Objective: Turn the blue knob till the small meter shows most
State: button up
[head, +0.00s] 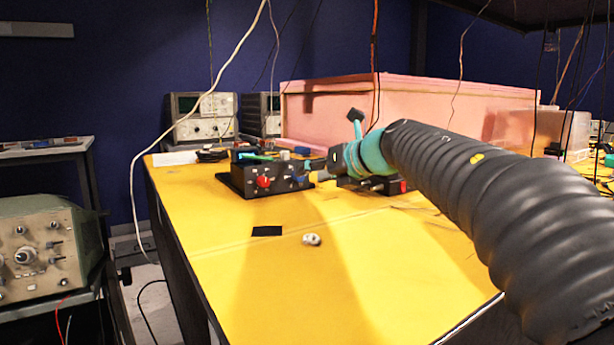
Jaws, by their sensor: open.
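A black control box (245,180) stands on the yellow table, with a red knob (263,181) on its front. A small blue part (301,180) shows at the box's right end, close to my fingertips; it may be the blue knob, but it is too small to be sure. My gripper (318,170) reaches in from the right and is open at the box's right end. I cannot tell whether it touches the blue part or is around it. I cannot make out the small meter or its reading.
A second black box (372,185) with a red part sits behind my arm. A pink foam enclosure (400,110) stands at the back. A black patch (267,231) and a small whitish object (312,239) lie on the yellow table (270,290), whose front is otherwise clear. Cables hang from above.

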jog(key=shift+x, duration=1.65)
grip_shut()
